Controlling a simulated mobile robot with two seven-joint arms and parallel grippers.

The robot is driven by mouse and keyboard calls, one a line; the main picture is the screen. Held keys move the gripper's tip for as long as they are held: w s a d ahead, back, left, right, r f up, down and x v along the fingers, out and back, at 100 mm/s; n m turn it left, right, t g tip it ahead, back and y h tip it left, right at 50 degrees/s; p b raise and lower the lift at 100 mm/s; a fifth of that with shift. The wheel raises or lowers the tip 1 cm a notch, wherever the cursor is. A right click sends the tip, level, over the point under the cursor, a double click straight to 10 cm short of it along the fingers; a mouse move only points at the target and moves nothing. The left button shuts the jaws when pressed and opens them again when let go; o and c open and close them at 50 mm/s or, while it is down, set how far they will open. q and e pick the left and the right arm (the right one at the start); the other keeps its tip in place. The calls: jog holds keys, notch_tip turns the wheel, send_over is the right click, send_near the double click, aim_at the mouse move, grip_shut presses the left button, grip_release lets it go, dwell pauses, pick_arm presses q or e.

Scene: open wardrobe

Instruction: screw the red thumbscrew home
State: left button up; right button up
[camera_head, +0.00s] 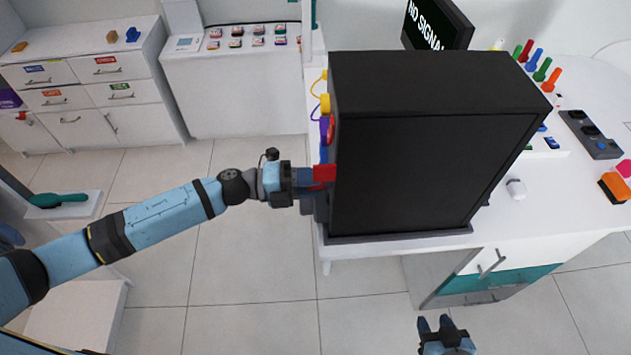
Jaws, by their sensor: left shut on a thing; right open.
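A black box-shaped case (420,170) stands on the white desk. My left gripper (312,185) is at the case's left side. It is shut on a red piece, which I take to be the red thumbscrew (323,173), right against the case's left edge. The fingers and the case hide part of it, so I cannot tell how deep it sits. My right gripper (436,324) is open and empty, low in the view over the floor in front of the desk.
Yellow and purple cables with plugs (325,104) stick out from the case's left side just behind my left gripper. A monitor (437,25), coloured upright pieces (541,69) and a black power strip (590,134) are on the desk (520,215). The floor (245,270) left of the desk is clear.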

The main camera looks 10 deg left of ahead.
pick_arm(q)
jog(key=shift+f+m+b, duration=0.1)
jog(key=shift+m+b, duration=1.95)
jog(key=shift+m, duration=0.15)
jog(key=shift+m+b, duration=1.3)
jog(key=shift+b, duration=0.05)
jog(key=shift+m+b, duration=1.5)
jog(key=shift+b, duration=0.15)
jog(key=shift+m+b, duration=1.6)
jog(key=shift+b, duration=0.15)
jog(key=m+b, duration=0.3)
jog(key=shift+b, duration=0.4)
jog(key=shift+r, duration=0.2)
jog(key=o, duration=1)
jog(key=shift+o, duration=0.2)
pick_arm(e)
notch_tip(320, 180, down, 16)
jog(key=a, duration=0.1)
jog(key=shift+w+a, duration=0.2)
jog(key=shift+w, duration=0.2)
pick_arm(q)
jog(key=shift+f, duration=0.1)
jog(key=shift+c, duration=0.4)
